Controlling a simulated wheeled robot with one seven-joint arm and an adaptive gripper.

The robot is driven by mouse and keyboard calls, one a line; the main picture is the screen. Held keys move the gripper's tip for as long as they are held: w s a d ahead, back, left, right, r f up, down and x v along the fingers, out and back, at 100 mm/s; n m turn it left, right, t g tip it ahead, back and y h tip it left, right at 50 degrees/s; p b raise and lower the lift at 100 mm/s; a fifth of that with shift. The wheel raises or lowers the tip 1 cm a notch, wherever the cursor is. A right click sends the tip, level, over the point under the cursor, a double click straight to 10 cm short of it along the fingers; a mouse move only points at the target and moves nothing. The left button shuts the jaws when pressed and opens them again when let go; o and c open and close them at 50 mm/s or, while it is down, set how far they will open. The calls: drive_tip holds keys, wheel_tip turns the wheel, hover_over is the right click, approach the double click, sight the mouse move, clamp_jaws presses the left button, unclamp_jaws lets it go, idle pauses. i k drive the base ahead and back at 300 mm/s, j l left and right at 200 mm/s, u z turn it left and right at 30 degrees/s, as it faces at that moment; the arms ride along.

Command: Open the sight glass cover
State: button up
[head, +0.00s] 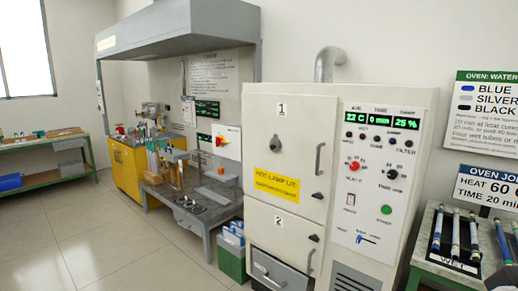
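The oven (340,180) is a cream cabinet with an upper door (262,115) marked 1 and a lower door marked 2. A small dark grey round piece (277,142) sits on the upper door below the number and looks like the sight glass cover. It appears to lie over the glass, though it is too small to be sure. A vertical handle (319,158) and a black latch (317,195) are at the door's right edge. A yellow hot lamp sign (277,186) is below the cover. My gripper is not in view.
The control panel (375,185) is right of the doors. A rack of rods (456,237) stands on a table at the right. A workbench (200,205) with tools and a green bin (232,257) are left of the oven. Floor (110,240) at front left is clear.

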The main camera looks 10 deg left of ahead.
sight(274, 144)
drive_tip(key=u, duration=0.4)
drive_tip(key=i+l, duration=0.2)
drive_tip(key=i, duration=0.4)
drive_tip(key=i+l+z, duration=0.15)
drive_tip(key=i, duration=0.5)
drive_tip(key=i+l, duration=0.15)
drive_tip(key=i, duration=0.5)
drive_tip(key=k+l+z, duration=0.05)
